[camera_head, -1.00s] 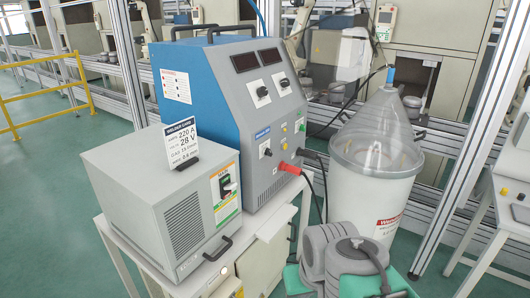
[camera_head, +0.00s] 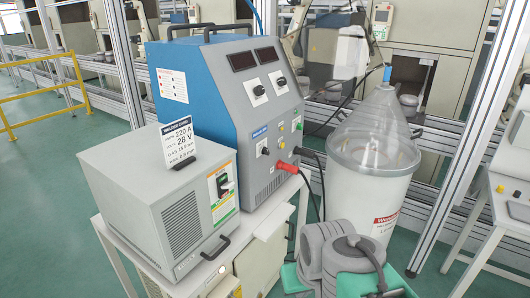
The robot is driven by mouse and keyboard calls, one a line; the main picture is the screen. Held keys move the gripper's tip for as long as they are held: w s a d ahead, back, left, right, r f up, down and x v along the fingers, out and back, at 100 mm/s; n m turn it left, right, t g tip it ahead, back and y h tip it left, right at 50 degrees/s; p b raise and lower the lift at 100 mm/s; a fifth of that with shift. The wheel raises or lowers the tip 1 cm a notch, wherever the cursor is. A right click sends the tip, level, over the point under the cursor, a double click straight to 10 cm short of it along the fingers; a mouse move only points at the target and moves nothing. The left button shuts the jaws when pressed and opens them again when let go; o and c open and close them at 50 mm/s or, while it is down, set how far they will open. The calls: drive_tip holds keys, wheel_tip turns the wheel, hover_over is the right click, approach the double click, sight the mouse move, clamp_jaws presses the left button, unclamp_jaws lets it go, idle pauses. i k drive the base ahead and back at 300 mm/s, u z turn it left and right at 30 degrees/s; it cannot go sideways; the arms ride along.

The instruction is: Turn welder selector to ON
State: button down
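The welder (camera_head: 180,72) is a blue and grey cabinet with two dark displays on its sloped front. Two black knobs, a left one (camera_head: 258,90) and a right one (camera_head: 281,81), sit below the displays. A black selector (camera_head: 263,147) on a light plate is on the lower front panel; its position is too small to read. The lower grey box (camera_head: 150,200) in front has a dark switch with a light handle (camera_head: 226,186) on a white, orange and green label. My gripper is not in view.
A sign (camera_head: 181,142) stands on the grey box. A white drum (camera_head: 362,205) with a clear cone stands to the right. Green floor is free at left.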

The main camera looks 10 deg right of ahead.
sight(266, 151)
drive_tip(key=z, duration=0.4)
drive_tip(key=k, duration=1)
drive_tip(key=z, duration=0.85)
drive_tip(key=i, duration=1)
drive_tip(key=u, duration=0.95)
drive_tip(key=i, duration=0.8)
drive_tip(key=u, duration=0.65)
